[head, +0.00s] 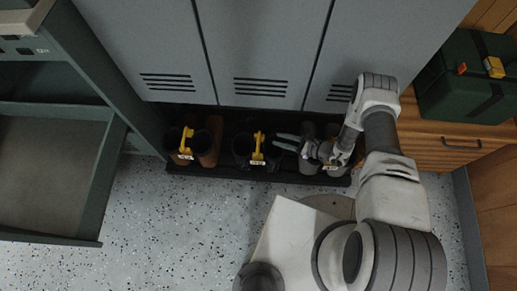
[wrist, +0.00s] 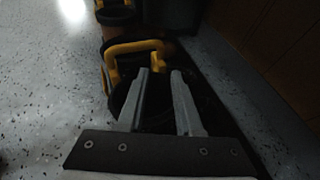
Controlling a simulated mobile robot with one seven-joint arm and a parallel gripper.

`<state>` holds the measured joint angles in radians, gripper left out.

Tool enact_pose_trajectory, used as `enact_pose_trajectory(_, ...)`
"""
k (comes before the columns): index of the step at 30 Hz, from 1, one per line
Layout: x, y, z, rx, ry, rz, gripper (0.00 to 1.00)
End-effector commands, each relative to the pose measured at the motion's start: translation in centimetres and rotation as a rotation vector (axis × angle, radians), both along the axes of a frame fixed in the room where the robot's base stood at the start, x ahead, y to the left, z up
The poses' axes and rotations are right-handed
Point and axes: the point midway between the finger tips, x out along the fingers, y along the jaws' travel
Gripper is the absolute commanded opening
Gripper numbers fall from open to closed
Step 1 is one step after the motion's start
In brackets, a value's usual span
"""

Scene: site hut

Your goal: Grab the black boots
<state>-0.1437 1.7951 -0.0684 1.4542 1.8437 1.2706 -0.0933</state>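The black boots (head: 242,150) stand in the middle of a low dark tray, with a yellow clip (head: 258,142) bearing a white tag across them. My gripper (head: 279,142) reaches in from the right, its fingers apart, at the right side of the black boots. In the wrist view the two grey fingers (wrist: 161,72) are spread over a dark boot opening (wrist: 122,92), with nothing seen gripped between them. The yellow clip (wrist: 135,47) shows just beyond the fingertips. The boots' lower parts are in shadow.
The dark tray (head: 225,173) also holds brown boots (head: 208,145) on the left and grey boots (head: 308,160) on the right, beneath my arm. Grey lockers (head: 260,50) stand behind. An open green drawer (head: 50,175) is at left. Speckled floor in front is clear.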

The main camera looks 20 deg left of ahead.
Motion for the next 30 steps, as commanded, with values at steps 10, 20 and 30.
enact_pose_trajectory(10, 0.2, 2.6, -1.1, -0.001, 0.0, 0.002, 0.34)
enact_pose_trajectory(20, 0.5, 6.4, -2.4, -0.001, -0.001, 0.004, 0.34)
enact_pose_trajectory(30, 0.6, 7.0, -2.4, -0.001, 0.0, 0.001, 0.34)
